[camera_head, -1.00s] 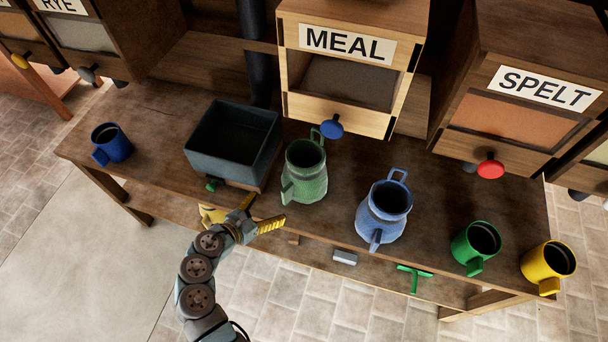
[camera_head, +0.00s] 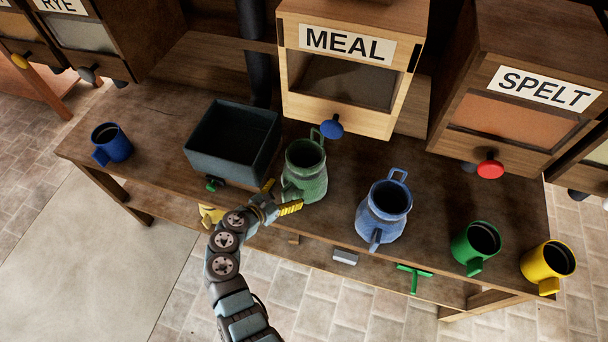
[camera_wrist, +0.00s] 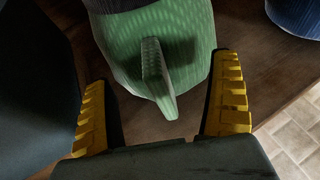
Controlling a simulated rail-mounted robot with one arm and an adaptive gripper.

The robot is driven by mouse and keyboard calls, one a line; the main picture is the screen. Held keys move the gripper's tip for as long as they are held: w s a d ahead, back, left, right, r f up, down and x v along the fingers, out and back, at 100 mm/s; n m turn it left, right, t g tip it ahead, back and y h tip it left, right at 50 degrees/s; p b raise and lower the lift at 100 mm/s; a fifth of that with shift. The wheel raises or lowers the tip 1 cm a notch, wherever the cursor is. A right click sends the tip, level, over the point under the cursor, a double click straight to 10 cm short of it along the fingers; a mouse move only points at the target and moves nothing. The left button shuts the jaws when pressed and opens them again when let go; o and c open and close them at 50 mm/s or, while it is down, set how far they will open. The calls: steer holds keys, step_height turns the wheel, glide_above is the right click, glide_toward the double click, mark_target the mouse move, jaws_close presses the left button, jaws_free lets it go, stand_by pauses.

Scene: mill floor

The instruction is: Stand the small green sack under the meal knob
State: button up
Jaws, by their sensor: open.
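The small green sack (camera_head: 305,172), a jug-like textured body with an open top and handles, stands upright on the bench, below and slightly left of the blue meal knob (camera_head: 332,128). The knob sits at the lower front of the bin labelled MEAL (camera_head: 346,43). My gripper (camera_head: 279,197) is open at the front left of the sack. In the wrist view, the sack's green body (camera_wrist: 180,38) fills the top middle, and its fin-like handle stands between my two yellow-padded fingers (camera_wrist: 163,95). A gap shows between each finger and the handle.
A dark box (camera_head: 233,140) with a green knob stands close left of the sack. A blue sack (camera_head: 385,210) stands to the right. Blue (camera_head: 112,143), green (camera_head: 476,243) and yellow (camera_head: 547,262) mugs stand on the bench (camera_head: 165,110). The SPELT bin (camera_head: 520,100) has a red knob.

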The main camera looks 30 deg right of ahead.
steer(key=shift+x, duration=1.35)
steer(key=shift+f, duration=0.1)
steer(key=shift+c, duration=0.2)
jaws_close()
